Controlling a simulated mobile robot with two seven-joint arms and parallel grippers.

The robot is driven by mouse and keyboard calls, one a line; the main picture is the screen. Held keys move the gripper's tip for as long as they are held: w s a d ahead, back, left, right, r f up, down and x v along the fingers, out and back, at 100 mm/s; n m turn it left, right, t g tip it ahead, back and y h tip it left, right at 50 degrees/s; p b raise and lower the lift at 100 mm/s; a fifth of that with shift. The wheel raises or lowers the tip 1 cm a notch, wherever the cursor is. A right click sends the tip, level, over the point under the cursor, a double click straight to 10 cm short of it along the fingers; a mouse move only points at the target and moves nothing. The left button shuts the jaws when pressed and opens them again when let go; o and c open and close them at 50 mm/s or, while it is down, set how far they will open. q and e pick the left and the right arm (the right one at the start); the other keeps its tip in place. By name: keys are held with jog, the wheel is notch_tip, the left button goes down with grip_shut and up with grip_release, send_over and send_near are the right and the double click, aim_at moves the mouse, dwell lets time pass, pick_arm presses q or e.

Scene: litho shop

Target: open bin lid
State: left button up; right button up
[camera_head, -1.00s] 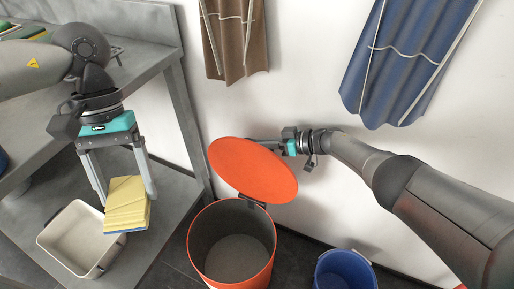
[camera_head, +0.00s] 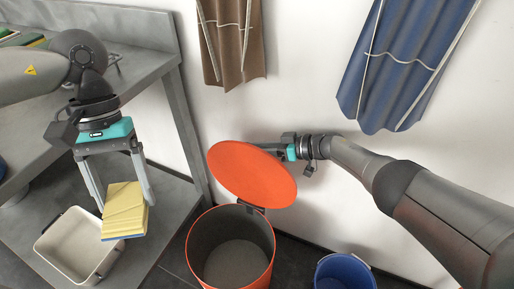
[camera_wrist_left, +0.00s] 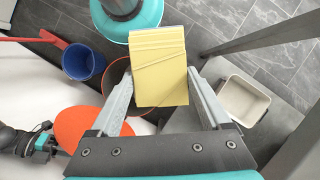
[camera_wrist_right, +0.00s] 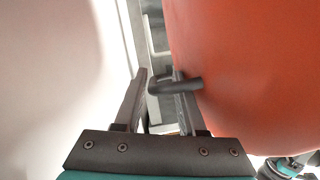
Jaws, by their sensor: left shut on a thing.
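The orange bin (camera_head: 268,262) stands on the floor with its inside in view. Its round orange lid (camera_head: 250,172) is up and tilted above the rim, joined by a dark hinge (camera_head: 251,208). My right gripper (camera_head: 268,147) is behind the lid, partly hidden by it. In the right wrist view my right gripper (camera_wrist_right: 161,75) has its fingers apart, and a dark hooked handle (camera_wrist_right: 176,84) on the lid (camera_wrist_right: 245,75) overlaps the right finger. My left gripper (camera_head: 118,190) is shut on a yellow stack (camera_head: 124,212), which also shows in the left wrist view (camera_wrist_left: 159,65).
A cream tray (camera_head: 66,232) lies on the grey bench's lower shelf (camera_head: 165,215), left of the bin. A blue bucket (camera_head: 343,272) stands right of the bin. Brown (camera_head: 234,40) and blue (camera_head: 405,65) cloths hang on the wall.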

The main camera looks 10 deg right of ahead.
pick_arm(q)
notch_tip(320, 180, up, 3)
jog(key=p, duration=0.2)
jog(key=shift+p, duration=0.3)
pick_arm(e)
jog(key=s+d, duration=0.4)
jog(key=d, duration=0.3)
jog(key=s+d+r, duration=0.1)
jog(key=s+d, duration=0.3)
jog(key=d, duration=0.3)
jog(key=shift+d+r, duration=0.15)
jog(key=shift+r, duration=0.1)
pick_arm(q)
jog(key=shift+s, duration=0.1)
pick_arm(e)
jog(key=shift+s, duration=0.15)
